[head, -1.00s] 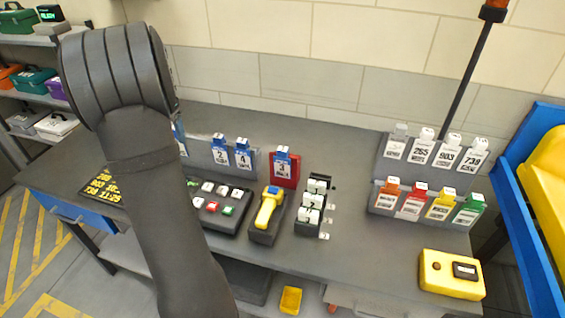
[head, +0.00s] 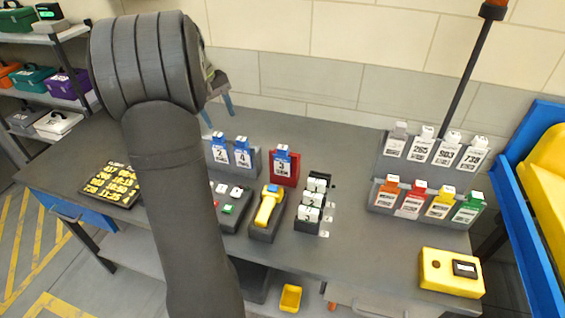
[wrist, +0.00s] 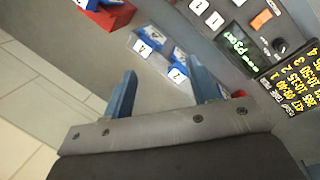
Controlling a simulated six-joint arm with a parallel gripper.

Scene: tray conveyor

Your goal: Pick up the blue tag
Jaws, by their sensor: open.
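Several white number tags with blue tops stand on the table. Tag 2 (head: 219,151) and tag 4 (head: 242,155) stand side by side in a grey holder; a third, tag 3 (head: 281,163), stands in a red holder (head: 293,176). My gripper (head: 221,120) is open and empty, above and behind the grey holder. In the wrist view two blue-topped tags, one marked 4 (wrist: 144,44) and one marked 2 (wrist: 177,70), lie just beyond and between the spread blue fingers (wrist: 162,66). My arm hides part of the table left of tag 2.
A yellow scanner (head: 267,206) in its cradle and a black stand of white number blocks (head: 312,204) are in front. Orange, red, yellow and green tags fill a rack (head: 377,205) at right. A yellow button box (head: 437,279) sits right front. A yellow-lettered board (head: 94,193) is at left.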

